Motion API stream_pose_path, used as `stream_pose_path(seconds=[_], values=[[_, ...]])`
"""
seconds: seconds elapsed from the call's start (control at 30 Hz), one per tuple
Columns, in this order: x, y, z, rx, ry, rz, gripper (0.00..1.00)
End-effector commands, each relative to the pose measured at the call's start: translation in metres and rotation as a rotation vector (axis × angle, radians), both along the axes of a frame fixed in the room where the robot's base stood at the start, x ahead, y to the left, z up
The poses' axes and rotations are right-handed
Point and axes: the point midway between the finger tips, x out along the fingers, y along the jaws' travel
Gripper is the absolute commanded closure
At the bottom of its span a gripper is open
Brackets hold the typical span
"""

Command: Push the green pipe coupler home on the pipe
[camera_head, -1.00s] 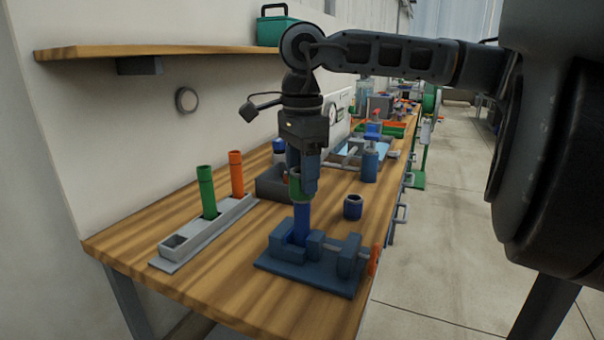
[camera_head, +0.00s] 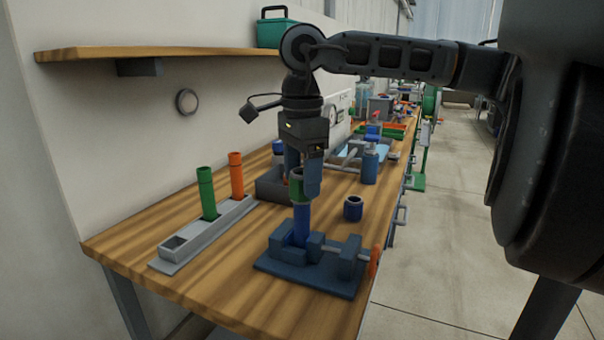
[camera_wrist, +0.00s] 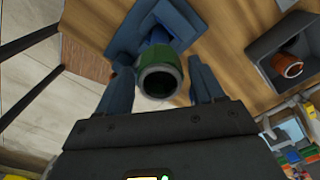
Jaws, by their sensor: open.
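The green pipe coupler (camera_head: 297,184) sits upright on top of the blue pipe (camera_head: 302,224), which stands in the blue vise (camera_head: 312,264). How far the coupler is down on the pipe I cannot tell. My gripper (camera_head: 302,190) points down with its fingers on either side of the coupler. In the wrist view, the coupler (camera_wrist: 160,76) shows its open grey-rimmed end between the two spread fingers of my gripper (camera_wrist: 163,92), with a gap at each side. The vise (camera_wrist: 135,38) lies beyond it.
A grey rack (camera_head: 206,232) holding a green pipe (camera_head: 207,192) and an orange pipe (camera_head: 236,175) stands left. A dark blue coupler (camera_head: 353,208) stands right of the pipe. A grey bin (camera_head: 270,186) is behind. The bench front-left is clear.

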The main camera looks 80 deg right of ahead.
Motion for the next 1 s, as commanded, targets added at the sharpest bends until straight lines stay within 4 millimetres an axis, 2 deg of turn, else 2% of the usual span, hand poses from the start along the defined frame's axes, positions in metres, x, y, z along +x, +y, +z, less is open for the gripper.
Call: stream_pose_path(seconds=[1.0], values=[[0.000, 0.000, 0.042, -0.001, -0.001, 0.000, 0.33]])
